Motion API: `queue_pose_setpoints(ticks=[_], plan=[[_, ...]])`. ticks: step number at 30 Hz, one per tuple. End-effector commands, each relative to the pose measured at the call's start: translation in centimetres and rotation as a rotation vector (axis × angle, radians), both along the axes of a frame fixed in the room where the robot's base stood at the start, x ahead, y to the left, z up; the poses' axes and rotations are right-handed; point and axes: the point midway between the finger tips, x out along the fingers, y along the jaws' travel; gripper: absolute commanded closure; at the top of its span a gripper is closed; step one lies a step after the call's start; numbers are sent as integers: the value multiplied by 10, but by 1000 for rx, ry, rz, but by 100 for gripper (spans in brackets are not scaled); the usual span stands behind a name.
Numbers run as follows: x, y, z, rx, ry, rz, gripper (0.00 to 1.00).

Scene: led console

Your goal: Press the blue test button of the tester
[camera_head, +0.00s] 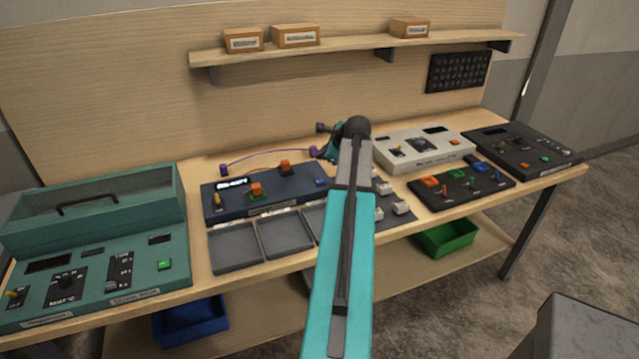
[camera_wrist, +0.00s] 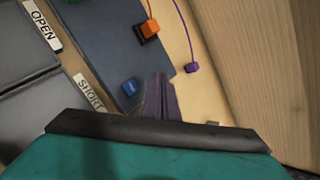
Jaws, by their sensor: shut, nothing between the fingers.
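The tester (camera_head: 265,205) is a dark blue box with a lit display, left of my arm on the bench. Its blue test button (camera_head: 320,182) is near its right end, and two orange parts sit on its top. In the wrist view the blue button (camera_wrist: 130,88) stands on the dark blue panel (camera_wrist: 95,40), just left of my fingertips. My gripper (camera_wrist: 158,78) is shut and empty, its tips beside the button near the panel's edge. I cannot tell its height over the panel. In the head view the gripper's teal body (camera_head: 332,146) shows partly behind my arm; its fingertips are hidden.
A purple lead with a purple plug (camera_wrist: 192,67) lies close to my fingertips. Grey trays (camera_head: 235,248) labelled OPEN and SHORT lie in front of the tester. A teal lidded console (camera_head: 95,250) stands left, a white console (camera_head: 425,150) right. A shelf (camera_head: 350,48) hangs above.

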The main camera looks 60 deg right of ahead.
Motion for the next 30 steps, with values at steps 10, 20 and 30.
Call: queue_pose_setpoints(ticks=[10, 20, 30], plan=[[1, 1, -36, 1, 0, 1, 100], [1, 1, -65, 2, 0, 2, 100], [2, 1, -78, 0, -1, 3, 100]])
